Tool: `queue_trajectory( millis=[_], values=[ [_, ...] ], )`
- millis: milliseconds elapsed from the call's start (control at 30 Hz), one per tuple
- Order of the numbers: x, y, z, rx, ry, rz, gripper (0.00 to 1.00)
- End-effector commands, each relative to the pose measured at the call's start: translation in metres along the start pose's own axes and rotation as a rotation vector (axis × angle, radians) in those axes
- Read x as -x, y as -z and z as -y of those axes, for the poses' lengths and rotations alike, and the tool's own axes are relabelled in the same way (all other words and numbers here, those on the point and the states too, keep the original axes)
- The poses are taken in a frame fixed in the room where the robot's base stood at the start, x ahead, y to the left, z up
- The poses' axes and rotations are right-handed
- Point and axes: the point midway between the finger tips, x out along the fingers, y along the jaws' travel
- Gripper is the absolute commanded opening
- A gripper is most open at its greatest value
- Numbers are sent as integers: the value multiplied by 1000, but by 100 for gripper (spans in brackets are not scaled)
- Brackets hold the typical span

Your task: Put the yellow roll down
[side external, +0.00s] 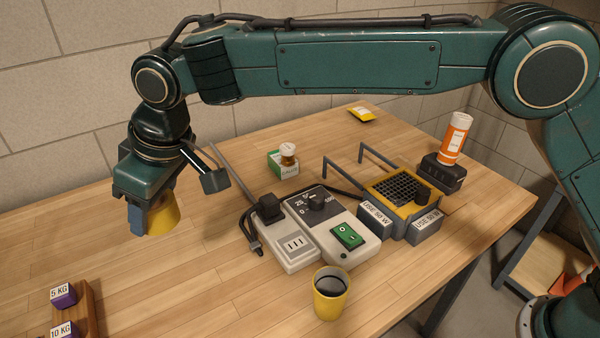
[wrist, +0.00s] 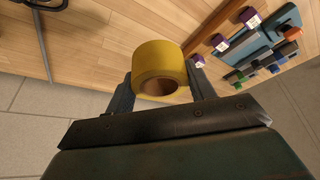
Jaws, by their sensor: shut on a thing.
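The yellow roll (side external: 163,214) is in my gripper (side external: 150,215) at the left of the side view, partly hidden behind a bluish finger. In the wrist view the yellow roll (wrist: 160,70) sits between the two fingers of my gripper (wrist: 160,85), with its brown core facing the camera. The fingers are shut on its sides. The roll looks held above the wooden table (side external: 180,290); the exact gap below it is hard to judge.
A yellow cup of dark liquid (side external: 330,293) stands near the table's front. A grey control box (side external: 335,228), a socket box (side external: 285,240) and a yellow-framed grille unit (side external: 400,190) are to its rear. Purple weights (side external: 63,295) sit front left. Bare table lies between.

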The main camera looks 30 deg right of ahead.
Motion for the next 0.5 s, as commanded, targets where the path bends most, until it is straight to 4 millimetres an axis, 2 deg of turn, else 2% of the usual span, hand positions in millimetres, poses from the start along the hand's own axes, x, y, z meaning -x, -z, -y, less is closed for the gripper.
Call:
queue_trajectory(
  millis=[167, 500],
  values=[
    [-20, -9, 0, 0, 0, 5, 31],
    [-78, -33, 0, 1, 0, 5, 31]
  ],
)
